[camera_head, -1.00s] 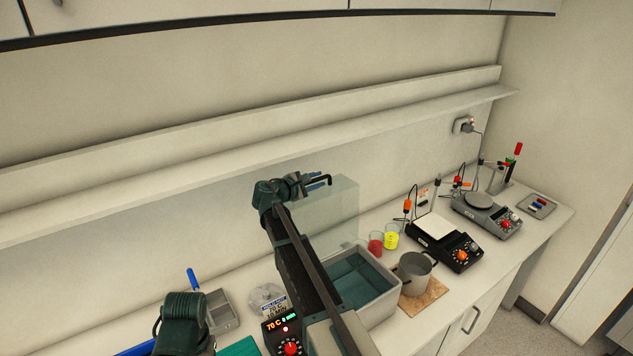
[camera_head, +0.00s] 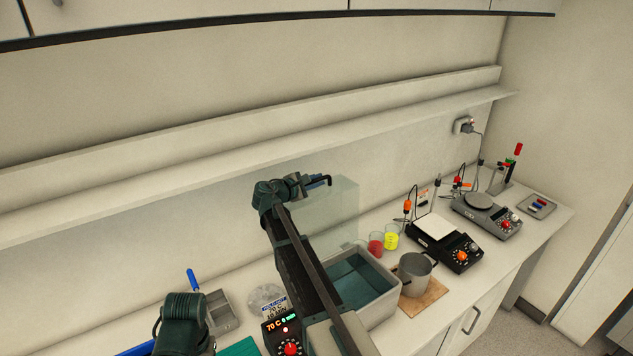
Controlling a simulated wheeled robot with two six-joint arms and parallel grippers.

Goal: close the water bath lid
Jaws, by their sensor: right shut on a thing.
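The water bath (camera_head: 386,308) is a grey tub with water inside, standing on the counter, with a control panel (camera_head: 283,333) reading 70 C at its left. Its clear lid (camera_head: 335,215) stands open, upright at the back of the tub. A dark handle (camera_head: 327,181) shows at the lid's top edge. My right gripper (camera_head: 315,183) is shut on the lid handle, at the end of my arm reaching across the bath. My left arm (camera_head: 183,325) shows at the bottom left; its fingers cannot be made out.
A metal pot (camera_head: 414,272) on a wooden board, a red beaker (camera_head: 376,243) and a yellow beaker (camera_head: 391,237) stand right of the bath. A long shelf (camera_head: 250,155) runs above the lid.

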